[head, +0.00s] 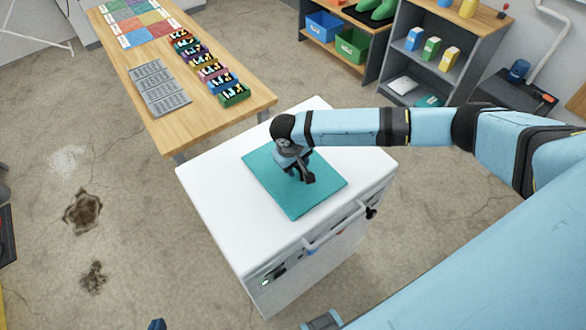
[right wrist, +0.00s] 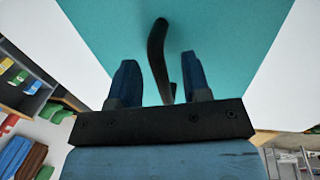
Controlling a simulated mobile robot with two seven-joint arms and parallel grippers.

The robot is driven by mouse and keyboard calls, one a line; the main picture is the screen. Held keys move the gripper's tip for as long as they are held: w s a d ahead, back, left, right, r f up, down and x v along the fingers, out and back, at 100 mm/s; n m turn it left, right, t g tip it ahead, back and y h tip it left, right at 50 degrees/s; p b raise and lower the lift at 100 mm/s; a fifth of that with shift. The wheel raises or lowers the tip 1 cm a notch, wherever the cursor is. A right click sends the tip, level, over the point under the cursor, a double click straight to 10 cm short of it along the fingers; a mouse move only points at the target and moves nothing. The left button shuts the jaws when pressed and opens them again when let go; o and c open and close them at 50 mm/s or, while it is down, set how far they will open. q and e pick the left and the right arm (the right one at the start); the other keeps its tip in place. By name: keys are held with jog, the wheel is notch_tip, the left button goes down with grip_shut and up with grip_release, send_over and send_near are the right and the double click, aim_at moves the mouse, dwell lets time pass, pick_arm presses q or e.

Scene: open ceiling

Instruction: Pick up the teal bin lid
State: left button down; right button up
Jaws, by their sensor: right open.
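The teal bin lid (head: 310,201) is a flat square lying on top of a white cabinet (head: 222,200). It fills the upper middle of the right wrist view (right wrist: 215,35). My right gripper (head: 296,168) is over the middle of the lid, pointing down. In the right wrist view its two blue fingers (right wrist: 160,78) are apart, with the lid's dark curved handle (right wrist: 157,55) between them. The fingers do not appear closed on it. Only a small blue tip, likely of my left gripper (head: 157,324), shows at the bottom edge; its jaws are hidden.
A wooden table (head: 195,105) with grey trays (head: 158,88) and several coloured bins (head: 234,94) stands behind left. Grey shelves (head: 447,45) with small boxes stand at the back right. A handle bar (head: 338,229) runs along the cabinet's front.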

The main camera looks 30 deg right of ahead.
jog(key=shift+c, duration=0.4)
grip_shut()
